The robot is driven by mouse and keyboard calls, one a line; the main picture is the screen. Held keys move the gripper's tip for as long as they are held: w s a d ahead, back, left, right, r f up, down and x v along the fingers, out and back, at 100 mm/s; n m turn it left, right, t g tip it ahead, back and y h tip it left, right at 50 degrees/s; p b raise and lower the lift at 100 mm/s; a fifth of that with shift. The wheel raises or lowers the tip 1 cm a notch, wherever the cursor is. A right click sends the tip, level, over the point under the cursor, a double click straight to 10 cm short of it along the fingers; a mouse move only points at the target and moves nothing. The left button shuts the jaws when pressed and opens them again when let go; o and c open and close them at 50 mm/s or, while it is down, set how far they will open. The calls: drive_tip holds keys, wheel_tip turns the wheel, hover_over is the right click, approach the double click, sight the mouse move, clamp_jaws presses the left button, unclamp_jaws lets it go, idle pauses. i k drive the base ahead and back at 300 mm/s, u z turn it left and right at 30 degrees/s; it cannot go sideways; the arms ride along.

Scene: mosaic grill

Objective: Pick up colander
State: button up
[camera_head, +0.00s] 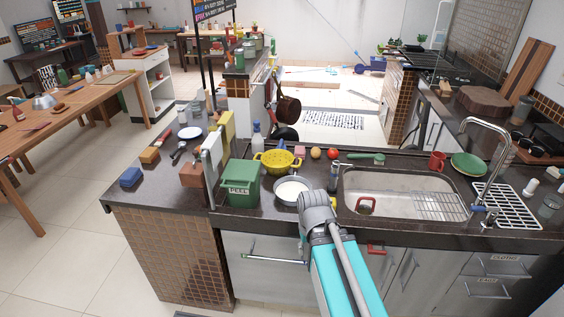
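The yellow colander (278,160) stands upright on the dark counter, left of the sink. It looks empty, and its near side is partly behind the rim of a pan. My teal and grey arm rises from the bottom centre and ends at a grey joint just right of the pan. This joint is nearer to the camera than the colander and appears apart from it. My gripper's fingers cannot be made out; they are not visible past the joint.
The pale-centred pan (292,190) sits in front of the colander. A green bin (241,184) stands to its left, with a spray bottle (257,141) behind. A tomato (333,154) and a round brownish item (315,153) lie to the right. The sink (390,187) is farther right.

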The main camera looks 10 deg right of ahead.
sight(277, 162)
drive_tip(key=i, duration=0.85)
drive_tip(key=u, duration=0.05)
